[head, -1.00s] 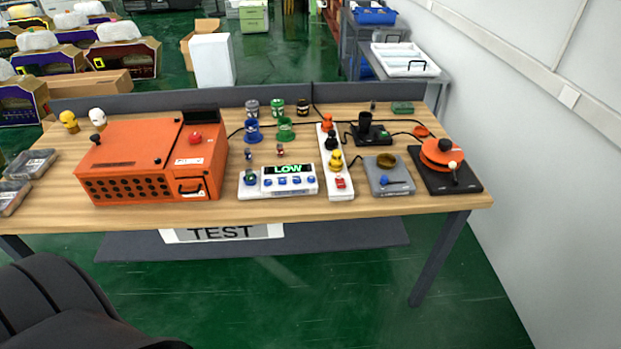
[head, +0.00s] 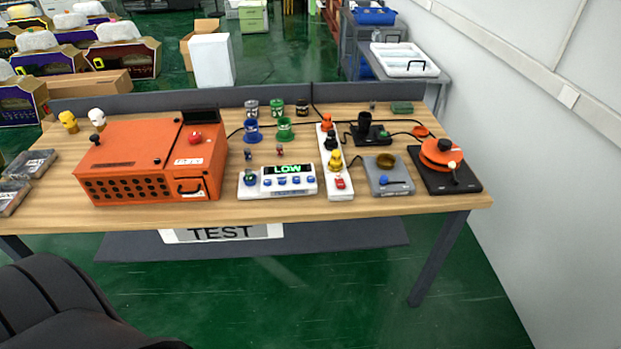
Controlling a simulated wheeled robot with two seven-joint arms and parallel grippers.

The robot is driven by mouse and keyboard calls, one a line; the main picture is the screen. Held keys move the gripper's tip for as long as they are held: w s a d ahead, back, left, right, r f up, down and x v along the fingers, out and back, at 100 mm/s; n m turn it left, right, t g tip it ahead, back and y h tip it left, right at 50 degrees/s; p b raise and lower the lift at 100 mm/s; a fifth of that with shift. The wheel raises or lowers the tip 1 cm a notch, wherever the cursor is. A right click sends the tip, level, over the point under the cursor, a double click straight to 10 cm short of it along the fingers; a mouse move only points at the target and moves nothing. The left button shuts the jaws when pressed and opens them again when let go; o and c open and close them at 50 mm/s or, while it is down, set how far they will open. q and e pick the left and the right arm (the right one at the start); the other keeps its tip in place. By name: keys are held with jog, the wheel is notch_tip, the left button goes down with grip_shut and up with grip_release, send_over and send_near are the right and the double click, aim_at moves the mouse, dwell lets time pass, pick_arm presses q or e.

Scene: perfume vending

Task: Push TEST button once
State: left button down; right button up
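A white sign reading TEST (head: 222,233) shows below the table's front edge, its upper part hidden by the tabletop. A white control panel (head: 277,192) stands at the table's front middle. Its display reads LOW (head: 287,169) in green, with a row of several blue buttons (head: 296,181) under it and a dark blue-green knob (head: 250,178) at its left. The lettering by these buttons is too small to read, so I cannot tell which one is TEST. Neither of my grippers is in view.
The wooden table (head: 240,212) also holds a large orange machine (head: 140,155) with a red button (head: 195,138), a white strip with coloured knobs (head: 341,187), a grey device (head: 388,176) and an orange-black turntable (head: 441,158). A white wall (head: 530,150) stands at the right.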

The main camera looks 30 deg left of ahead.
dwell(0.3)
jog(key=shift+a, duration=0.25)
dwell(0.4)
